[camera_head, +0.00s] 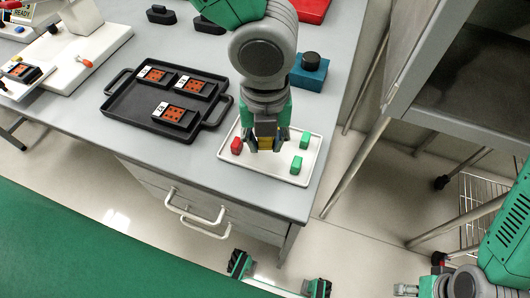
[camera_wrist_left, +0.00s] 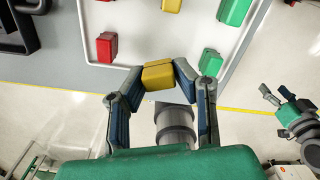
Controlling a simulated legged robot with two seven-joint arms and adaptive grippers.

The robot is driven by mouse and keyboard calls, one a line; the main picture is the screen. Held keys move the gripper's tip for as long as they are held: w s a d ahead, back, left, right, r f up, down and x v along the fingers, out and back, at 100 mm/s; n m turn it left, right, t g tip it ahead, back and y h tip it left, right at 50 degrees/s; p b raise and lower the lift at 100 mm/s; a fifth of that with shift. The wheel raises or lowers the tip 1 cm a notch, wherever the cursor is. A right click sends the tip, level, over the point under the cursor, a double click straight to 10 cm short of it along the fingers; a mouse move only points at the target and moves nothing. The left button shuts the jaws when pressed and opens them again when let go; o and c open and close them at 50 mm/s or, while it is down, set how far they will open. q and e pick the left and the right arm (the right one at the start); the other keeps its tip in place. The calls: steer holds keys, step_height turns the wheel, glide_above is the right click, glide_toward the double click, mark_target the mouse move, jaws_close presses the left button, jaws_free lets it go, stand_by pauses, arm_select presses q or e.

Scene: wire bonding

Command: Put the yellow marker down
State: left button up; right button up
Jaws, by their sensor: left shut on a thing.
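My left gripper (camera_head: 265,143) reaches down over the white tray (camera_head: 225,155). It is shut on a yellow marker (camera_wrist_left: 158,75), a small block between its fingertips in the left wrist view. In the head view the fingers hide much of this marker, and I cannot tell whether it touches the tray. A second yellow block (camera_wrist_left: 172,4) shows at the top edge of the left wrist view, beyond the gripper. My right gripper (camera_wrist_left: 288,108) shows at the right of the left wrist view, with its fingers apart, away from the table.
A red block (camera_head: 236,145) stands left of the gripper on the tray. Two green blocks (camera_head: 305,140) (camera_head: 297,164) stand to its right. A black tray (camera_head: 122,108) with orange-faced parts lies left. A teal box (camera_head: 310,75) with a black knob stands behind. The table's front edge is close.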

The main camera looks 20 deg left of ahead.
mark_target(268, 161)
arm_select(q)
steer(key=shift+d+f, duration=0.4)
steer(key=shift+f, duration=0.3)
step_height(268, 161, down, 2)
steer(key=shift+s+f+b, duration=0.1)
steer(key=shift+f+b, duration=0.1)
steer(key=shift+b, duration=0.5)
steer(key=shift+a+f, duration=0.25)
steer(key=shift+f, duration=0.05)
steer(key=shift+a, duration=0.3)
steer(key=o, duration=0.5)
steer(key=shift+d, duration=0.25)
steer(key=shift+d+r, duration=0.2)
steer(key=r+p, duration=0.1)
steer(key=r, duration=0.2)
steer(key=r+p, duration=0.1)
steer(key=r, duration=0.3)
steer(key=r+p, duration=0.1)
steer(key=r, duration=0.2)
steer(key=shift+a+r+p, duration=0.3)
steer(key=shift+p, duration=0.1)
steer(key=shift+d+r, duration=0.15)
steer(key=shift+r, duration=0.45)
arm_select(e)
steer(key=shift+d+r, duration=0.15)
steer(key=shift+r, duration=0.45)
steer(key=shift+d+r, duration=0.15)
steer(key=shift+r, duration=0.4)
steer(key=shift+a, duration=0.15)
